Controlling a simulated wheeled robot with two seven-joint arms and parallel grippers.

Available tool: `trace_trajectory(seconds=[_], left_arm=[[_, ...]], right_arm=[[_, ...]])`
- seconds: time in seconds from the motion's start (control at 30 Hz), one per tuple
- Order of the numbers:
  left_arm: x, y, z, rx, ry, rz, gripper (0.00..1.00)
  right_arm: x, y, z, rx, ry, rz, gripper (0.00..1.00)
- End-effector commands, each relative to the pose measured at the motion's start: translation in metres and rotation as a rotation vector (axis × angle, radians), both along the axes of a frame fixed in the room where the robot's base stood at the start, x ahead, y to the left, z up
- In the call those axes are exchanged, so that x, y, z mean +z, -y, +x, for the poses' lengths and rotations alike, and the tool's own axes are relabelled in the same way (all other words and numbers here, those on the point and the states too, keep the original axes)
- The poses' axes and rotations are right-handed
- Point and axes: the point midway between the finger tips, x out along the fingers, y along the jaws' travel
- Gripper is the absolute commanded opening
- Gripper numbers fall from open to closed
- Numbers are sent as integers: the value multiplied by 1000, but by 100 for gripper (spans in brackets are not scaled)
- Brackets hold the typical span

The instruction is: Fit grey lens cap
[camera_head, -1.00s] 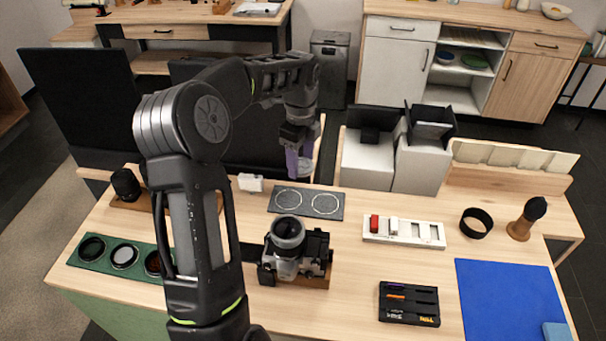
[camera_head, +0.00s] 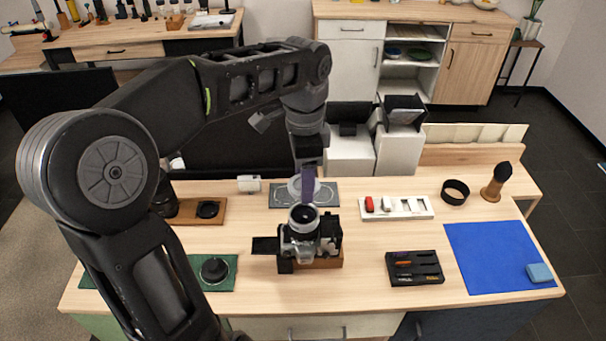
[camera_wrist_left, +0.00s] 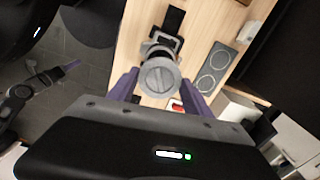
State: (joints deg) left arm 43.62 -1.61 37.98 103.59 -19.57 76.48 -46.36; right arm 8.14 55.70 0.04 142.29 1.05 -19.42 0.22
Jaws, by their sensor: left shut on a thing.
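The grey lens cap (camera_head: 296,187) is a round, light grey disc between the purple fingers of my left gripper (camera_head: 306,184). The gripper is shut on it, pointing down. In the left wrist view the cap (camera_wrist_left: 159,77) shows face-on with a slot line. The camera (camera_head: 303,243) stands on a wooden block, its black-rimmed lens (camera_head: 304,217) facing up. In the head view the cap appears just above and behind the lens rim; the gap is hard to judge. In the left wrist view the cap hides the lens. My right gripper (camera_wrist_left: 67,69) shows small there; its opening is unclear.
A dark mat with two ring outlines (camera_head: 331,193) lies behind the camera. A white tray (camera_head: 398,214), black case (camera_head: 414,267) and blue mat (camera_head: 490,262) are to the right. A green mat (camera_head: 228,284) lies left, partly hidden by my arm. Table front is clear.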

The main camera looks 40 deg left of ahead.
Motion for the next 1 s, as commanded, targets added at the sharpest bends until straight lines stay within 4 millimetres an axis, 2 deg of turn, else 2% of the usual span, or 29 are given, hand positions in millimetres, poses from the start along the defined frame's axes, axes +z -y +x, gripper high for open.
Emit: trace_trajectory(seconds=[0.27, 0.8, 1.0], left_arm=[[-1, 0, 0, -7, -1, 1, 6], [-50, 0, 0, -7, -1, 1, 6], [-63, 0, 0, -7, -1, 1, 6]], right_arm=[[2, 0, 0, 0, 0, 0, 0], [-31, -4, 1, 2, 13, 8, 0], [-38, -4, 3, 2, 18, 10, 0]])
